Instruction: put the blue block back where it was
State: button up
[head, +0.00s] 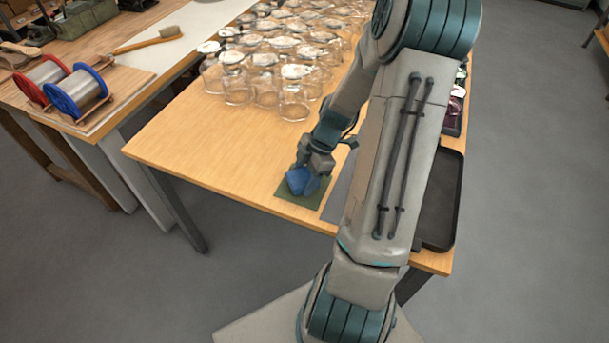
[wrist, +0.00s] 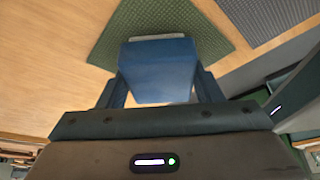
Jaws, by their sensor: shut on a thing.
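The blue block (head: 301,181) is at my gripper, over the green mat (head: 288,197) near the front edge of the table. In the wrist view the blue block (wrist: 158,70) sits between the two fingers of my gripper (wrist: 160,88), which is shut on it. The green mat (wrist: 112,42) lies behind and around the block in that view. I cannot tell whether the block touches the mat or is held just above it. My arm hides part of the table to the right.
Many glass jars (head: 293,95) stand at the back of the table. A grey mat (wrist: 262,18) lies right of the green one. A black tray (head: 441,200) is at the right edge. Wire spools (head: 77,92) and a brush (head: 150,40) are on the left bench. Bare table (head: 200,140) lies left.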

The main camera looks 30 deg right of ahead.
jog(key=shift+f, duration=0.25)
jog(key=o, duration=1)
jog(key=w+v, duration=0.1)
jog(key=v, duration=1.1)
jog(key=shift+s+a+r+m+t+h, duration=0.35)
jog(key=shift+s+a+r+m+h, duration=0.4)
jog(key=shift+s+a+r+m, duration=1.65)
jog(key=shift+s+a+r+m+t+h, duration=0.4)
jog(key=shift+s+a+r+m+h, duration=0.45)
jog(key=shift+s+a+m, duration=1.7)
jog(key=shift+s+a+r+m+t+h, duration=0.55)
jog(key=shift+s+a+r+m, duration=1)
jog(key=shift+a+m, duration=1.95)
jog(key=shift+w+r, duration=0.2)
